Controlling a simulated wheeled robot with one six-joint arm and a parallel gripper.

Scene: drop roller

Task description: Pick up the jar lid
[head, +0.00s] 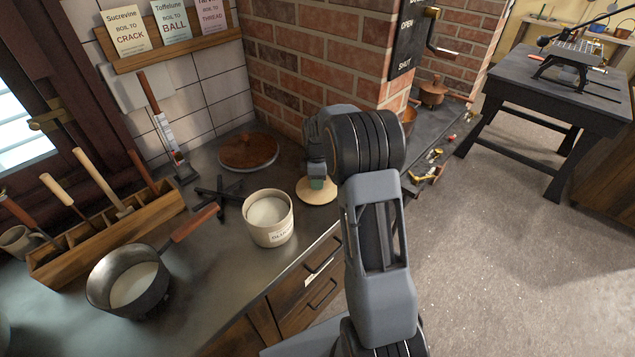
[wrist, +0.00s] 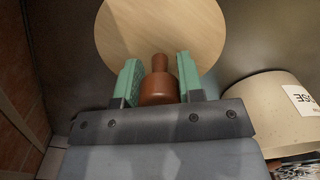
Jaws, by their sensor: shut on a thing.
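The jar lid (head: 317,191) is a pale round wooden disc beside the jar, near the counter's front edge in the head view. In the wrist view the lid (wrist: 205,28) lies beyond the fingertips, with its brown knob (wrist: 159,85) between the two green fingers. My gripper (head: 316,182) points down over the lid; it is shut on the knob, also in the wrist view (wrist: 156,75). I cannot tell whether the lid touches the counter. The cream jar (head: 268,218) stands open with white contents, and its side shows in the wrist view (wrist: 262,98).
A brown round board or lid (head: 249,151) lies behind, close to the brick wall. A black trivet (head: 212,191) is left of the jar. A saucepan (head: 128,280) and a wooden tool rack (head: 107,235) stand further left. The counter in front of the jar is clear.

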